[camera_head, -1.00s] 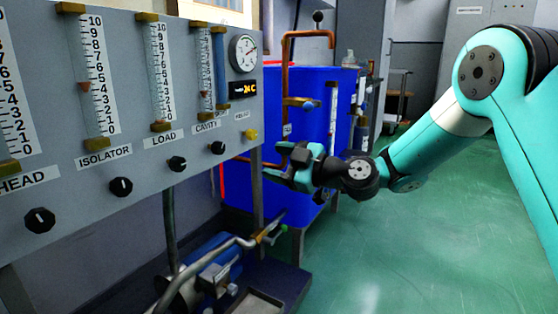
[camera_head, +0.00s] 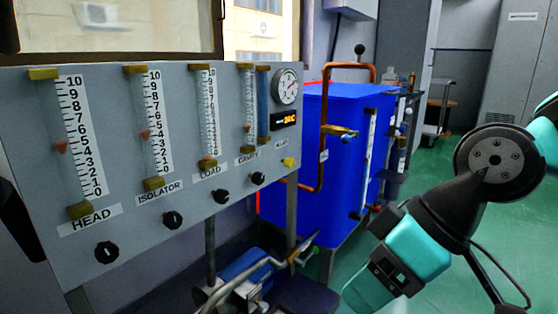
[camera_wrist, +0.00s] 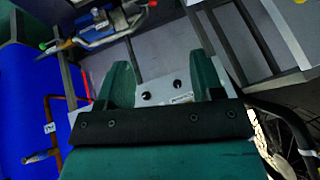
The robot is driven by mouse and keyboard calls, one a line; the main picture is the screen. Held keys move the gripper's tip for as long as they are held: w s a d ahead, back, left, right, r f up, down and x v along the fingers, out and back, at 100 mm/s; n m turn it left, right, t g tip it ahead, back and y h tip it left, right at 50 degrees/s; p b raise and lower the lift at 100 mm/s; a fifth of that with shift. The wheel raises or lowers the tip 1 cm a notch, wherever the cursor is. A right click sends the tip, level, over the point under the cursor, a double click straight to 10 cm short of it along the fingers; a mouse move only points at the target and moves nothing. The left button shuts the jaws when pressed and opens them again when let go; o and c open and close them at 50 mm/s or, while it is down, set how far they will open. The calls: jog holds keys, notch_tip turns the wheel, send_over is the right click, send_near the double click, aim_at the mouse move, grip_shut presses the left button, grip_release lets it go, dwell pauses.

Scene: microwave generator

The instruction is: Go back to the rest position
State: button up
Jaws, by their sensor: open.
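My gripper (camera_wrist: 163,75) shows in the wrist view with its two green fingers spread apart. Nothing is held between them. Past the fingers is a strip of the grey panel with two black knobs. In the head view my folded arm is at the lower right, in front of the blue tank's (camera_head: 335,150) right side. Its fingertips cannot be made out there.
The grey flowmeter panel (camera_head: 215,130) with several black knobs and a round gauge (camera_head: 287,86) fills the left. Copper pipes (camera_head: 323,120) run along the tank. Metal piping (camera_head: 262,265) lies below the panel. Green floor (camera_head: 470,225) is open at the right.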

jog(key=s+d+r+m+g+h+p, duration=0.1)
jog(key=s+d+m+h+p, duration=0.2)
jog(key=s, duration=0.4)
notch_tip(320, 180, up, 38)
jog(key=y+p, duration=0.1)
jog(key=p, duration=3.5)
jog(key=shift+w+d+f, duration=0.2)
jog(key=shift+w+d, duration=0.1)
jog(key=shift+d, duration=0.15)
